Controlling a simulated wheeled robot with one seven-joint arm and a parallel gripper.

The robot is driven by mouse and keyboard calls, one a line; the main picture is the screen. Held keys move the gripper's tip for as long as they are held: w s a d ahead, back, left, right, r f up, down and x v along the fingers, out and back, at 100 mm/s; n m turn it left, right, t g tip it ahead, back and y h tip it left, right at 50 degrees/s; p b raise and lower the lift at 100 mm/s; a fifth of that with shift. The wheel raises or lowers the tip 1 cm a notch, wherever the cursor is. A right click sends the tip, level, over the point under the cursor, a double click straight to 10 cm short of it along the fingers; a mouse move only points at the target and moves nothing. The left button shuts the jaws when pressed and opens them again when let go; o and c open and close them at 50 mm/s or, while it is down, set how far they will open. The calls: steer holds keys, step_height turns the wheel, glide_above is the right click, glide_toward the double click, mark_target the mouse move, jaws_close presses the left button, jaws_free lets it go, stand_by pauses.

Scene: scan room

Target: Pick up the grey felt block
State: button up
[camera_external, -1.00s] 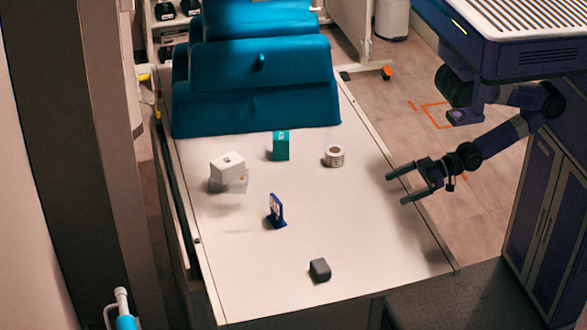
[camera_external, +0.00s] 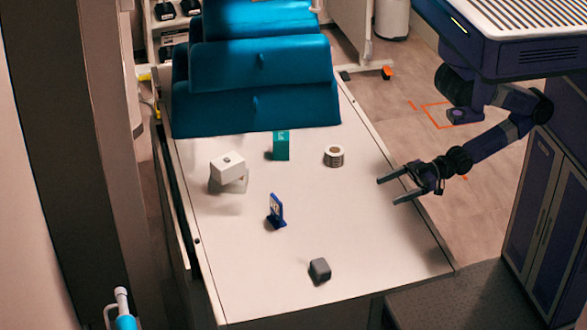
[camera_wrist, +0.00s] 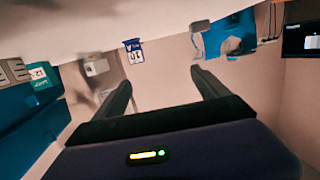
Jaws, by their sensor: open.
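The grey felt block (camera_external: 320,270) sits on the white table near its front edge. A small grey shape at the top of the wrist view (camera_wrist: 200,26) looks like the same block, though I cannot be certain. My gripper (camera_external: 387,192) is open and empty over the table's right edge, farther back and to the right of the block. In the wrist view its two fingers (camera_wrist: 162,76) are spread with nothing between them.
The table (camera_external: 370,235) also holds a blue stand (camera_external: 276,212), a white box (camera_external: 228,168), a teal box (camera_external: 281,147) and a white roll (camera_external: 334,156). Blue cushions (camera_external: 260,100) fill its far end. The table between my gripper and the block is clear.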

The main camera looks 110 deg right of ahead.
mark_target(325, 264)
steer(key=w+a+n+y, duration=0.1)
steer(key=w+a, duration=0.5)
steer(key=a, duration=0.1)
steer(key=w+a+n+g+y+p, duration=0.1)
steer(key=w+a, duration=0.6)
steer(key=w+a+g, duration=0.1)
steer(key=w+a, duration=0.6)
steer(key=a, duration=0.1)
steer(key=shift+f+n+y+p, duration=0.25)
steer(key=shift+n+y+p, duration=0.1)
steer(key=shift+n+y, duration=0.05)
steer(key=d+f+h, duration=0.1)
steer(key=d+f+m+h, duration=0.2)
steer(key=d, duration=0.1)
steer(key=shift+w+f+g, duration=0.25)
steer(key=shift+f+g, duration=0.05)
steer(key=shift+g, duration=0.1)
steer(key=shift+d+f+m, duration=0.2)
steer(key=shift+d+m, duration=0.05)
steer(key=shift+m, duration=0.25)
steer(key=shift+p+x, duration=0.9)
steer(key=shift+x, duration=3)
steer(key=shift+d+r, duration=0.15)
steer(key=shift+d, duration=0.05)
steer(key=c, duration=1.4)
steer(key=shift+c, duration=0.2)
